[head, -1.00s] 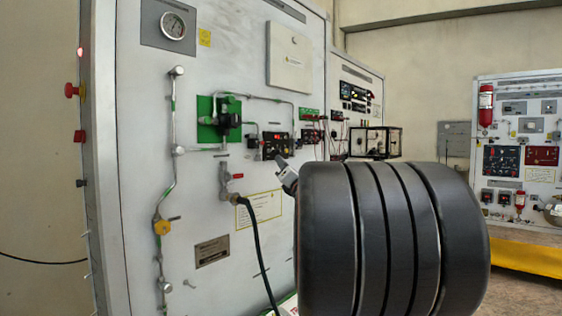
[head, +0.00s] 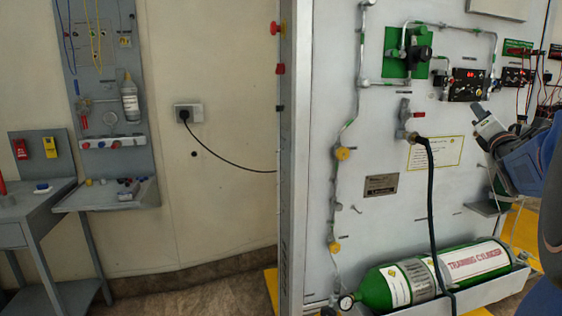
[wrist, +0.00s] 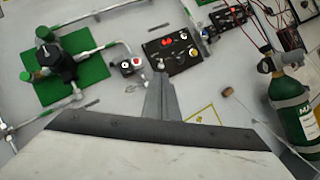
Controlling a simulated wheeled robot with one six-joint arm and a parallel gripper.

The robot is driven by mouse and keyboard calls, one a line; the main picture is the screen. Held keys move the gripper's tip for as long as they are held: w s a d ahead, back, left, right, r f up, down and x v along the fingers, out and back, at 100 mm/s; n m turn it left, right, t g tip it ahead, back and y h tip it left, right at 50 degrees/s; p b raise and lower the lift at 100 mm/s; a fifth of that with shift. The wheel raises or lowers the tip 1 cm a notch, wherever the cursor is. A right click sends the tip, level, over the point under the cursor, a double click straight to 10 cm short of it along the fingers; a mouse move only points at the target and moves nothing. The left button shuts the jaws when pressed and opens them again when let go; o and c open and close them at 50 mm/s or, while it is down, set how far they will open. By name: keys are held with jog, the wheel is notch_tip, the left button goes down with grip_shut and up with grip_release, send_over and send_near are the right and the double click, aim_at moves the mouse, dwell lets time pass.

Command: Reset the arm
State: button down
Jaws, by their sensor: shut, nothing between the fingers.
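My gripper (head: 479,110) is at the right of the head view, in front of the white panel. Its fingers are shut and empty. In the wrist view the closed fingers (wrist: 160,77) point at the panel, below a black control box (wrist: 170,50) with a red light. That box also shows in the head view (head: 468,84), up and left of the gripper. I cannot tell whether the fingertips touch the panel. My blue and grey arm fills the right edge of the head view and hides part of the panel.
A green valve block (head: 407,52) and pipes project from the panel. A green training cylinder (head: 420,278) lies on a low shelf.

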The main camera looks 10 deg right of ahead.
jog(key=s+a+f+m+g+y, duration=0.3)
jog(key=a+f+m+g, duration=0.5)
jog(key=a+f+m, duration=0.9)
jog(key=s+a+f+m+g+y, duration=0.5)
jog(key=s+a+f+m+g, duration=0.2)
jog(key=s+a+f, duration=1.4)
jog(key=s+f+g, duration=0.1)
jog(key=s, duration=0.2)
jog(key=shift+a, duration=0.25)
